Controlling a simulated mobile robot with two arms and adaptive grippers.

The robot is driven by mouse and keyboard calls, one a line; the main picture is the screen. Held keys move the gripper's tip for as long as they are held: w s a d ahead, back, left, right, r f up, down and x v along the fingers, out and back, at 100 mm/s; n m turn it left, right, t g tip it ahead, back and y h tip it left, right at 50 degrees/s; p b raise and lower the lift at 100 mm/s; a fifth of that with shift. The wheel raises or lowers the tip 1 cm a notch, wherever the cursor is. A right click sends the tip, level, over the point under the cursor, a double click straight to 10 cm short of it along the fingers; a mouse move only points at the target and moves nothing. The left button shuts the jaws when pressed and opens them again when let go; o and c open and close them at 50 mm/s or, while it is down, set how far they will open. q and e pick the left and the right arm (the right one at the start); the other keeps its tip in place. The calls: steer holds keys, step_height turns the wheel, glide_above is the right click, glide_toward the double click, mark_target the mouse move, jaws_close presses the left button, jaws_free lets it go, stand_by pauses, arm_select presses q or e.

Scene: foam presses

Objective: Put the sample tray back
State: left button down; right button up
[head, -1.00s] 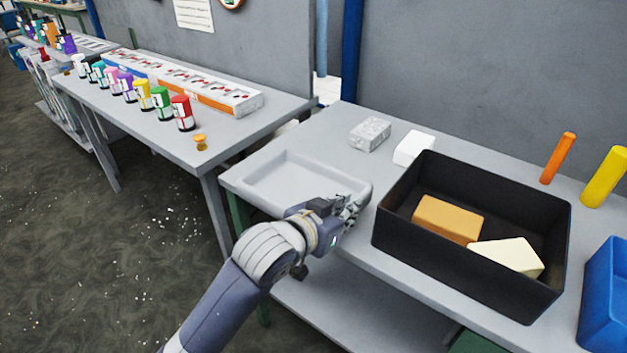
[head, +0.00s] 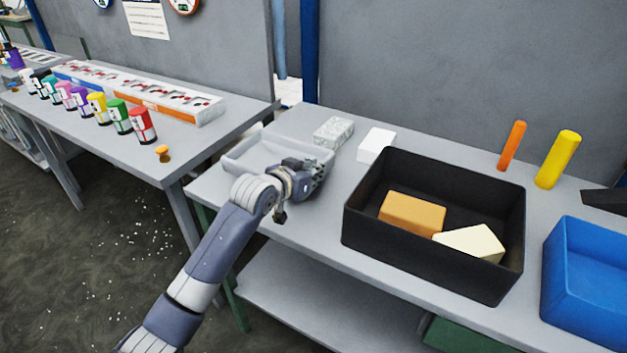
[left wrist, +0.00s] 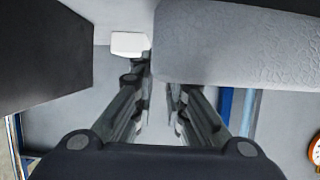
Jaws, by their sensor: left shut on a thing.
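The sample tray, a shallow pale grey tray (head: 235,163), is at the left end of the right-hand table, just in front of a speckled block. My left gripper (head: 318,172) is shut on its right-hand front part and hides that corner. I cannot tell whether the tray rests on the tabletop or is slightly raised. My right gripper is not in view.
The speckled block (head: 333,132) and a white block (head: 376,145) lie behind the tray. Right of it stands a black bin (head: 440,262) holding an orange block and a cream block. Further right are two upright rods and a blue bin (head: 585,280).

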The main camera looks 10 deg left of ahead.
arm_select(q)
step_height(320, 180, down, 3)
steer(key=shift+f+p, duration=0.1)
steer(key=shift+p, duration=0.2)
steer(key=shift+f, duration=0.1)
steer(key=shift+f, duration=0.2)
steer(key=c, duration=1.6)
jaws_free()
steer(key=shift+r, duration=0.2)
steer(key=v, duration=1.2)
steer(key=shift+b, duration=0.3)
